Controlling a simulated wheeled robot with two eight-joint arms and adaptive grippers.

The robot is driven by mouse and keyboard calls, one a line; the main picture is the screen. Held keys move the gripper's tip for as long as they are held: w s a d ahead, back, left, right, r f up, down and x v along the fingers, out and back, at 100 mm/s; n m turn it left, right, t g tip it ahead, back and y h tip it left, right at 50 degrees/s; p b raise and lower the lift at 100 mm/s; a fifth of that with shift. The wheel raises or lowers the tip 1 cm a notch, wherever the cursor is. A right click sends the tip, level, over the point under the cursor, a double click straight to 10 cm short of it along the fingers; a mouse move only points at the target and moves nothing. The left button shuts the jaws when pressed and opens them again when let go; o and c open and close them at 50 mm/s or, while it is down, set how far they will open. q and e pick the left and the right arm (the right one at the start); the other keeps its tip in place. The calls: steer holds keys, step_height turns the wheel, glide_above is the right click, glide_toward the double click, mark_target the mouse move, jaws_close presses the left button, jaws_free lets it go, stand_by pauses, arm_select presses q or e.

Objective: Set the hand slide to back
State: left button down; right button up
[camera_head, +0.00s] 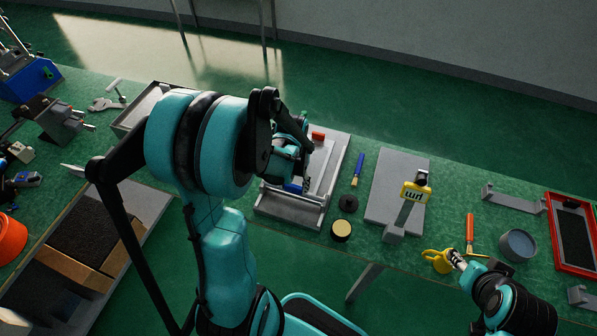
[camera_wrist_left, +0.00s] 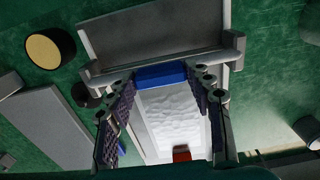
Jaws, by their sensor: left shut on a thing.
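The hand slide is a grey framed fixture (camera_head: 289,208) on the bench in the head view, with a pale plate. A blue block (camera_head: 293,187) is near its front end and a red block (camera_head: 318,136) near its back end. My left gripper (camera_head: 290,165) is over the slide, partly hidden by its own arm. In the left wrist view its fingers (camera_wrist_left: 166,84) are closed on the blue block (camera_wrist_left: 160,74), close to the grey front bar (camera_wrist_left: 155,65). The red block (camera_wrist_left: 181,153) is at the other end. My right gripper (camera_head: 457,260) is at the lower right, away from the slide.
Right of the slide are a blue-handled brush (camera_head: 357,166), a yellow-topped round tin (camera_head: 341,230) and a grey plate (camera_head: 388,190) with a yellow-labelled tool (camera_head: 413,192). A yellow item (camera_head: 437,262) touches or nearly touches my right gripper. A red tray (camera_head: 576,235) is far right.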

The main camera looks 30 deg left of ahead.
mark_target(293, 187)
arm_select(q)
steer(key=shift+s+d, duration=0.1)
steer(key=shift+s, duration=0.1)
steer(key=c, duration=0.6)
jaws_free()
steer(key=shift+c, duration=0.2)
steer(key=shift+r, duration=0.1)
step_height(293, 187, up, 12)
